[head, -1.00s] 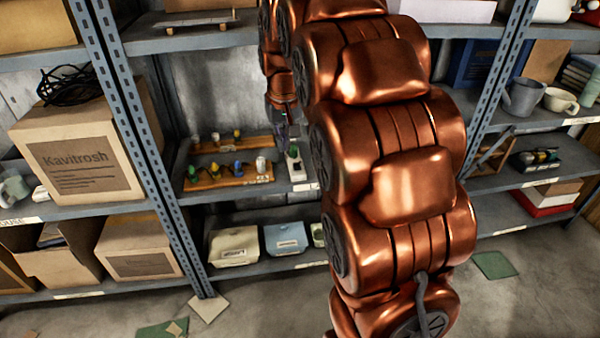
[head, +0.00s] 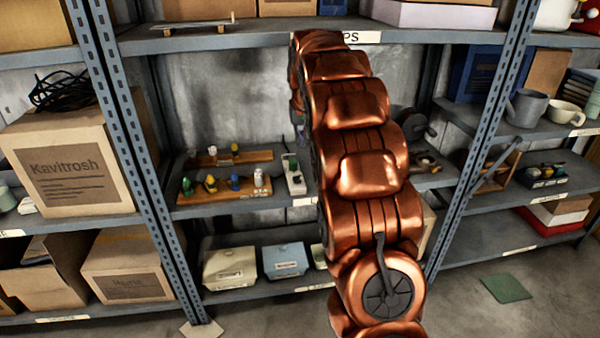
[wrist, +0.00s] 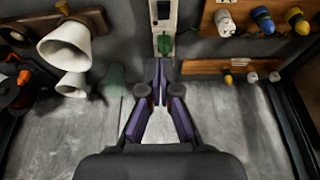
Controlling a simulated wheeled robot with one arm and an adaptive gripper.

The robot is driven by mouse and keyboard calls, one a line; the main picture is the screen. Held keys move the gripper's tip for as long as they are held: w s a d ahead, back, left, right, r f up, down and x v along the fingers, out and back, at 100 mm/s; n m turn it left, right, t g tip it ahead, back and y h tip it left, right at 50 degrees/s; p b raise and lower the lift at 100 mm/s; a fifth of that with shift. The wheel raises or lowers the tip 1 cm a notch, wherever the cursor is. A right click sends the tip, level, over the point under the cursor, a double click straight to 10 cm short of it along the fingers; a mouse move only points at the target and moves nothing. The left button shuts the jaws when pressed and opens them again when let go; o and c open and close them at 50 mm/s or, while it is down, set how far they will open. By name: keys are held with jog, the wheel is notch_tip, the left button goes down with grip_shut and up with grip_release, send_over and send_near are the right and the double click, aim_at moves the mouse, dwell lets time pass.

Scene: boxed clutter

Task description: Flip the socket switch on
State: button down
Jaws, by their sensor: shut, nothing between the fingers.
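The socket is a narrow white strip (head: 293,176) on the middle shelf, just left of my arm in the head view. In the wrist view the white socket strip (wrist: 163,14) is at the top centre, with a dark panel and a green part (wrist: 164,44) at its near end. I cannot tell the switch's position. My gripper (wrist: 160,64) is shut and empty. Its fingertips lie just below the socket's near end in the picture; I cannot tell whether they touch it. In the head view my arm hides most of the gripper.
Wooden boards with coloured knobs (head: 225,190) stand left of the socket; they show at right in the wrist view (wrist: 262,20). White bell-shaped pieces (wrist: 68,52) hang at left there. The shelf above (head: 240,38) and the uprights (head: 122,130) bound the bay.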

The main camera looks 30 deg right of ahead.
send_over(300, 180)
jog(key=w, duration=0.1)
jog(key=f, duration=0.9)
jog(key=shift+d+b, duration=0.2)
jog(key=shift+b, duration=0.2)
jog(key=shift+s+a+f, duration=0.1)
jog(key=shift+s+f, duration=0.05)
jog(key=shift+f, duration=0.5)
jog(key=shift+s+a+f, duration=0.1)
jog(key=shift+s+f, duration=0.05)
jog(key=shift+f, duration=0.45)
jog(key=shift+s+a+f, duration=0.1)
jog(key=shift+s+f, duration=0.2)
jog(key=shift+f, duration=0.5)
jog(key=shift+f+b, duration=0.1)
jog(key=shift+b, duration=0.25)
jog(key=shift+s+a+f+t+b, duration=0.15)
jog(key=shift+s+f+t+b, duration=0.25)
jog(key=shift+t+b, duration=0.1)
jog(key=shift+s+a+f+t+h+b, duration=0.1)
jog(key=shift+s+f+t+h+b, duration=0.1)
jog(key=shift+t+h+b, duration=0.35)
jog(key=shift+w, duration=0.1)
